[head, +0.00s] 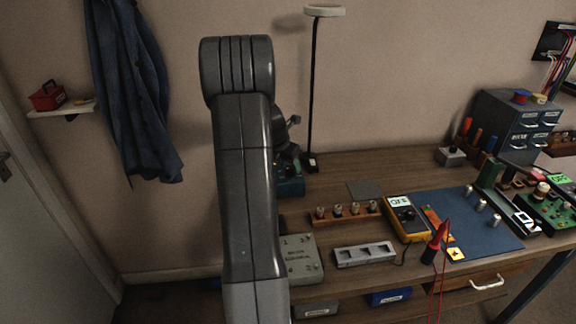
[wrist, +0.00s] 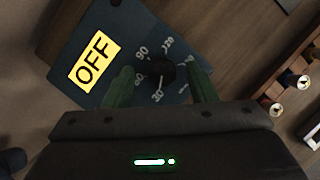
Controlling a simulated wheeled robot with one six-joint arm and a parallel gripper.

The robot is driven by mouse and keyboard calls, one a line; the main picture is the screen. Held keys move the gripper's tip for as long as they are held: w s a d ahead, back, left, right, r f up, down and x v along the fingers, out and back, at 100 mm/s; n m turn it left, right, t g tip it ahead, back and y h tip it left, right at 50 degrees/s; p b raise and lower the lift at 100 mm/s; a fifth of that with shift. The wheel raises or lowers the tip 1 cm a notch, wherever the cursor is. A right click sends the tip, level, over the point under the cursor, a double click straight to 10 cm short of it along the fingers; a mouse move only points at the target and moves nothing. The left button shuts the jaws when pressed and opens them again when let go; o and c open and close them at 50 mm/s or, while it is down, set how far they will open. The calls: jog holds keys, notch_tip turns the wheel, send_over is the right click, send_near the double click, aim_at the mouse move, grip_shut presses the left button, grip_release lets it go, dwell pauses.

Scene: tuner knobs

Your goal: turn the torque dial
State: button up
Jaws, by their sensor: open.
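The torque dial (wrist: 160,72) is a round black knob on a dark blue panel (wrist: 122,35), with white numbers such as 30, 90 and 120 around it. A white mark on the knob points toward the 30 side. A yellow display (wrist: 94,61) on the panel reads OFF. My gripper (wrist: 162,82) is open, with one green finger on each side of the knob; whether they touch it I cannot tell. In the head view, my arm hides the dial, and only part of a dark blue-green box (head: 291,187) shows beside it.
A wooden block with several knobs (head: 346,211) stands right of the box and also shows in the wrist view (wrist: 284,85). A grey box (head: 301,262), a grey slotted tray (head: 364,254) and a yellow multimeter (head: 405,216) are nearby. A lamp (head: 313,90) stands behind.

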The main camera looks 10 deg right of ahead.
jog(key=shift+s+d+f, duration=0.1)
jog(key=shift+d+f, duration=0.1)
jog(key=shift+f, duration=0.05)
jog(key=c, duration=1)
